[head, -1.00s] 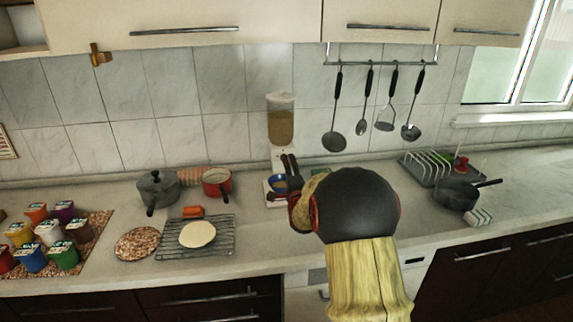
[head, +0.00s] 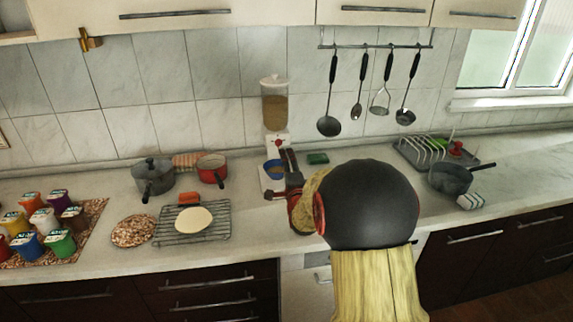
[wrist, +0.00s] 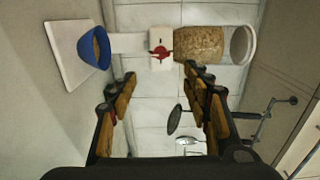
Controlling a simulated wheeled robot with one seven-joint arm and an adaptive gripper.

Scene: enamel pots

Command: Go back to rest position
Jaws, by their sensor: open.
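My gripper (head: 282,176) is in front of the cereal dispenser, with my dark round arm joint covering much of the counter to its right. In the wrist view my gripper (wrist: 160,84) has its fingers spread wide with nothing between them. The dispenser (head: 275,108) has a clear grain-filled container, a white stand and a red knob. It also shows beyond the fingertips in the wrist view (wrist: 200,44). I cannot tell the exact gap between fingers and dispenser.
Left on the counter are a grey pot (head: 153,177), a red pot (head: 211,170), a wire rack (head: 218,232) and several colourful cups (head: 45,220). Right are a dish rack (head: 410,155) and a dark pan (head: 450,179). Utensils (head: 329,125) hang on the wall.

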